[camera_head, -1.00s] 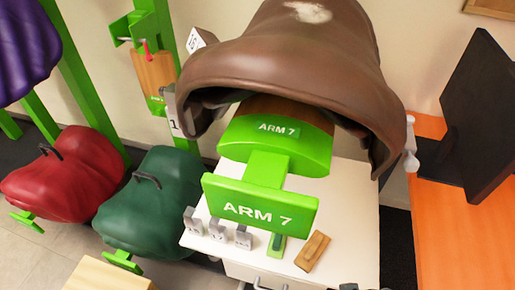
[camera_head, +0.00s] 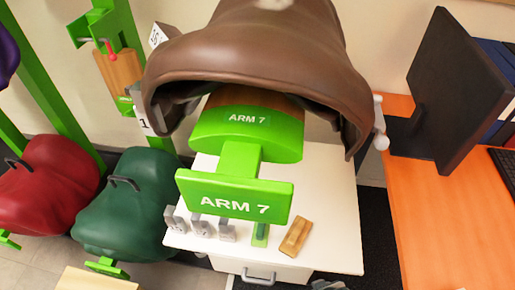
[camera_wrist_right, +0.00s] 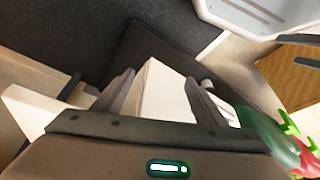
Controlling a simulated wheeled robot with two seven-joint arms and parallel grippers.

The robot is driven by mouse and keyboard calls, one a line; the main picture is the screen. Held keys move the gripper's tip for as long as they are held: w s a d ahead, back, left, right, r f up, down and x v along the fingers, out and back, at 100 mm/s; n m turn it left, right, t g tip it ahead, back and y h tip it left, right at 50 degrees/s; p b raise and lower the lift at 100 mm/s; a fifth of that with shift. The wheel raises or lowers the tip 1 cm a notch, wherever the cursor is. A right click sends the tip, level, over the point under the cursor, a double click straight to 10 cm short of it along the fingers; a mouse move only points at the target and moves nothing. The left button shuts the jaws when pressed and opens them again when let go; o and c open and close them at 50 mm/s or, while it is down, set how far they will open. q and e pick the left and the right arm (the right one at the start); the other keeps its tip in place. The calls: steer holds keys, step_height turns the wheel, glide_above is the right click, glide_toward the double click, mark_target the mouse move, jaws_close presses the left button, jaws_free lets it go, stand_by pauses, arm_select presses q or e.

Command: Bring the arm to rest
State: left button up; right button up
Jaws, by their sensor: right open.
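My right gripper (camera_wrist_right: 160,98) shows in the right wrist view with its two fingers apart and nothing held between them. A pale box-like shape (camera_wrist_right: 168,92) appears beyond the fingers. In the head view, a brown saddle (camera_head: 255,60) sits over the green rack arm (camera_head: 243,155) marked ARM 7. A green plate (camera_head: 235,198) with the same label is at its front. No clear gripper shows in the head view; a small grey part at the bottom edge cannot be identified. My left gripper is not in view.
A white cabinet (camera_head: 335,225) under the saddle holds grey tags (camera_head: 200,224) and a wooden block (camera_head: 296,237). Green (camera_head: 125,205) and red (camera_head: 48,185) saddles stand left. An orange desk (camera_head: 430,215) with a dark monitor (camera_head: 445,90) stands right.

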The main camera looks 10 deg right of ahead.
steer(key=s+f, duration=0.4)
steer(key=f, duration=0.7)
steer(key=s+a+f+t, duration=0.1)
steer(key=s+f, duration=0.3)
steer(key=f, duration=0.7)
steer(key=shift+s+y, duration=0.15)
steer(key=shift+y, duration=0.25)
steer(key=shift+a, duration=0.1)
